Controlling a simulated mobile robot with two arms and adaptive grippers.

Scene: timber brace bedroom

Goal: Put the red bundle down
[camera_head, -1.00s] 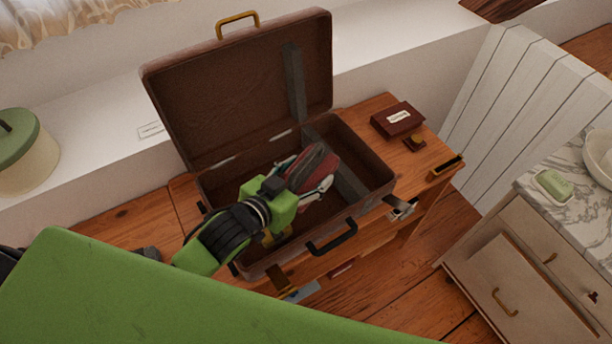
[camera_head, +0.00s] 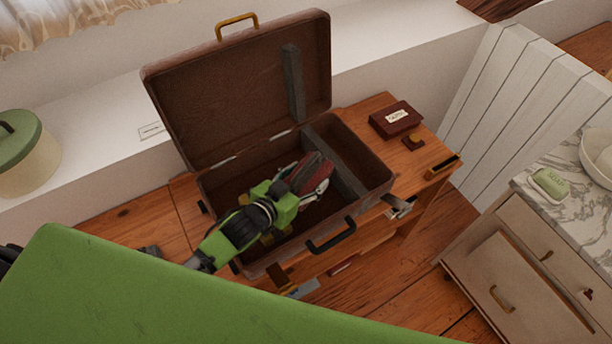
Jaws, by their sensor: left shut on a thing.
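The red bundle (camera_head: 318,180), with pale parts, shows inside the open suitcase (camera_head: 378,186). My left gripper (camera_head: 301,184) is shut on it, with the arm coming in from the lower left over the suitcase's front edge. The gripper hides part of the bundle. I cannot tell whether the bundle touches the suitcase floor. My right gripper is not in view.
The suitcase lid (camera_head: 245,90) stands open at the back. The suitcase rests on a wooden table, with a dark red box (camera_head: 396,119) and a small stamp-like item (camera_head: 413,142) to its right. A marble-topped cabinet (camera_head: 560,205) stands at the right.

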